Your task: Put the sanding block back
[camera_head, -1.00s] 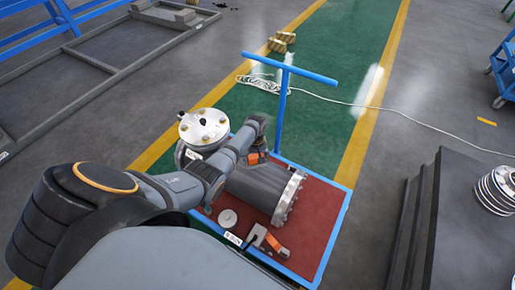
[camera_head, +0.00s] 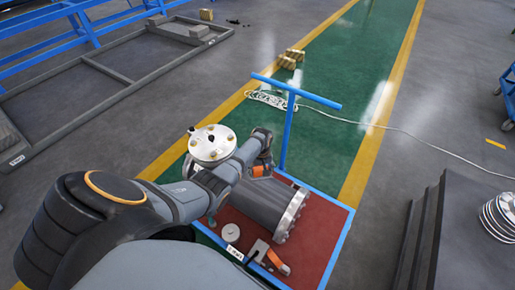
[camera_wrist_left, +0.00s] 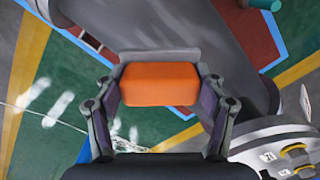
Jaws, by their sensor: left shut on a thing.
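My left gripper (camera_wrist_left: 160,108) is shut on the sanding block (camera_wrist_left: 160,84), an orange block with a grey strip along its far edge. In the head view, orange of the block (camera_head: 258,171) shows at the end of my left arm, above the grey flanged cylinder (camera_head: 262,205). My left gripper (camera_head: 264,160) is partly hidden there by its own wrist. In the wrist view the block sits level between the two fingers. I cannot tell whether it touches the cylinder. My right gripper is not in view.
A red-topped cart (camera_head: 318,225) with a blue handle (camera_head: 288,125) carries the cylinder, a round white-topped flange (camera_head: 212,143), a grey disc (camera_head: 231,233) and an orange-and-grey tool (camera_head: 277,262). Dark stacked slabs (camera_head: 465,235) stand at right. A cable (camera_head: 400,130) crosses the floor.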

